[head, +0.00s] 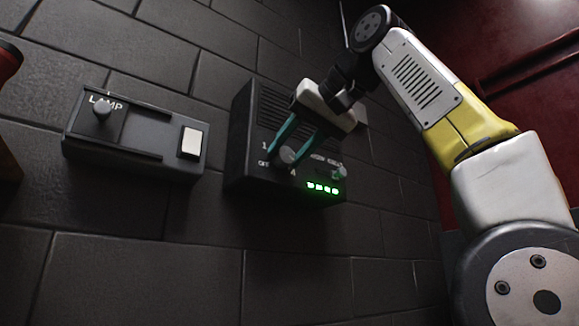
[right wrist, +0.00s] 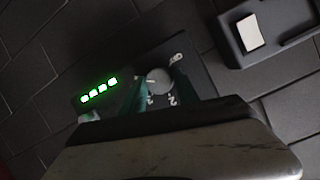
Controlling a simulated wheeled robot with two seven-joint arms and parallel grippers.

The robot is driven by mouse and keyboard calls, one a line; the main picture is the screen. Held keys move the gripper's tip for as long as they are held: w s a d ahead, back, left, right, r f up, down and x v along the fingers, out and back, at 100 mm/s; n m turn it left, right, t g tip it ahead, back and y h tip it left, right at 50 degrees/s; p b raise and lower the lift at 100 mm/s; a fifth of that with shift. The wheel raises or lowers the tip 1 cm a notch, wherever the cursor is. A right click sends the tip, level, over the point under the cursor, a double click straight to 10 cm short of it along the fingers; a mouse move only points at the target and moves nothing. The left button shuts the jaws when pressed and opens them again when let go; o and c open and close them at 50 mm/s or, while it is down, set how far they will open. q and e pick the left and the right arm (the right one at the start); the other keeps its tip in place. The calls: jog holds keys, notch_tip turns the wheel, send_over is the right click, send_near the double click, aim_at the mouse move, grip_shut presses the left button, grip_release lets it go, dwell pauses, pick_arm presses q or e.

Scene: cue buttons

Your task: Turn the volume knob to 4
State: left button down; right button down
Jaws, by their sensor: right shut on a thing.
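The volume knob (head: 287,156) is a grey round knob on the front of a black box (head: 240,130) on the dark tiled surface. My right gripper (head: 286,158) has its teal fingers on both sides of the knob and is shut on it. In the right wrist view the knob (right wrist: 159,81) sits between the fingertips, with white scale marks around it, partly hidden by the fingers. Several green lights (head: 323,188) are lit on the box, and they also show in the right wrist view (right wrist: 99,90). My left gripper is not in view.
A grey lamp box (head: 135,150) with its own knob (head: 102,107) and a white button (head: 191,141) lies left of the black box. A small second knob (head: 339,173) is beside the volume knob. The tiles in front are clear.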

jog(key=c, duration=0.9)
grip_release()
jog(key=shift+s+r, duration=0.1)
jog(key=shift+s, duration=0.05)
jog(key=shift+s+d+r, duration=0.1)
jog(key=shift+s+d, duration=0.55)
jog(key=shift+d, duration=0.2)
jog(key=s+d, duration=0.2)
jog(key=s, duration=0.1)
jog(key=s+d, duration=0.2)
jog(key=s, duration=0.1)
jog(key=s+d, duration=0.2)
jog(key=s, duration=0.1)
jog(key=shift+d, duration=0.1)
jog(key=shift+w, duration=0.1)
